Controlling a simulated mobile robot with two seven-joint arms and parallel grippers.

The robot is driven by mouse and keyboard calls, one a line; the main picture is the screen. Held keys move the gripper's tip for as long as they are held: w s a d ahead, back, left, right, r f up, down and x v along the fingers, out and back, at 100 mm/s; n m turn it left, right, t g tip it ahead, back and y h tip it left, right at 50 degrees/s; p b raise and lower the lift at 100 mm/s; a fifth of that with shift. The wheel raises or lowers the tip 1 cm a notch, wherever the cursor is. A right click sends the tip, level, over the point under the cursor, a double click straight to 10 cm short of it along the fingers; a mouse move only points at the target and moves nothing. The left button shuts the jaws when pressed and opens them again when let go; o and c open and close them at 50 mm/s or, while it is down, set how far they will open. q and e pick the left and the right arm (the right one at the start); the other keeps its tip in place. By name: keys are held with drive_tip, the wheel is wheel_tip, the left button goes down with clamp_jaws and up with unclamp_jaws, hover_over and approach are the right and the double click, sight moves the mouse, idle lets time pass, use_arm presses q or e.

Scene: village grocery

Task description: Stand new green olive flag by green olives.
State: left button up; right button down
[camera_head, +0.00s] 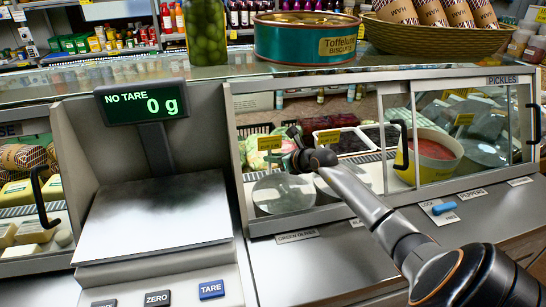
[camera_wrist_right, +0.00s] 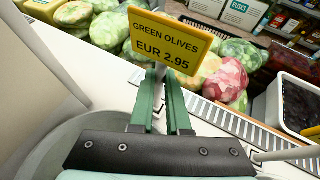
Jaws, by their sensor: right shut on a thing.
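The flag (camera_wrist_right: 165,42) is yellow, reads "GREEN OLIVES EUR 2.95" and stands on a thin pale stem. In the right wrist view, my right gripper (camera_wrist_right: 161,78) is shut on the stem with its green fingers, holding the flag nearly upright, slightly tilted. In the head view, my right gripper (camera_head: 290,158) is at the left part of the pickles case, with a yellow flag (camera_head: 270,143) just beyond it. A label (camera_head: 297,237) on the case's front ledge reads "GREEN OLIVES". The stem's foot is hidden.
The pickles case (camera_head: 480,167) has glass panes and black handles. A yellow tub (camera_head: 428,158) of red food stands to the right. A scale (camera_head: 155,220) stands left. A jar of green olives (camera_head: 207,35), a biscuit tin (camera_head: 305,40) and a basket (camera_head: 440,35) stand on top.

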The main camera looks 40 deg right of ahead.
drive_tip(key=shift+f, duration=0.35)
idle(0.5)
drive_tip(key=c, duration=0.8)
unclamp_jaws()
drive_tip(key=shift+c, duration=0.6)
drive_tip(key=shift+s+a+r+p, duration=0.1)
drive_tip(key=shift+s+p, duration=1.2)
drive_tip(key=shift+s, duration=0.2)
